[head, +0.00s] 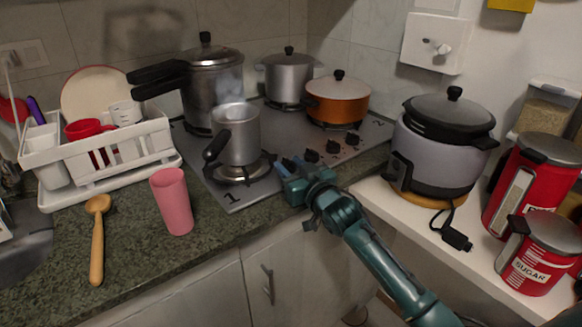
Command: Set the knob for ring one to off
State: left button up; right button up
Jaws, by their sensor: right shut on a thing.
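The stovetop (215,188) stands on the counter, with a "1" printed at its front left corner. The ring marked one (245,170) is at the front, under a silver milk pot with a black handle (238,137). Several black knobs run along the stove's right edge; three show clearly, the nearest of them here (312,156). My right gripper (290,167) is shut at the front end of this row, on the knob nearest the "1". Its fingers mostly hide that knob, so its setting cannot be read. My left gripper is out of view.
A pressure cooker (215,85), a steel pot (287,75) and an orange pot (338,102) stand on the other rings. A pink cup (173,200) and wooden spoon (97,240) are on the left counter. A rice cooker (440,150) stands right.

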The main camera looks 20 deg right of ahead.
jog(key=shift+r+n+y+p, duration=0.2)
jog(key=shift+n+y+p, duration=0.25)
jog(key=shift+y, duration=0.35)
jog(key=shift+f+n+g+y, duration=0.2)
jog(key=shift+n+g+y, duration=0.15)
jog(key=shift+g+y, duration=0.05)
jog(key=o, duration=1)
jog(key=shift+c, duration=0.2)
jog(key=shift+d, duration=0.1)
jog(key=v, duration=1.3)
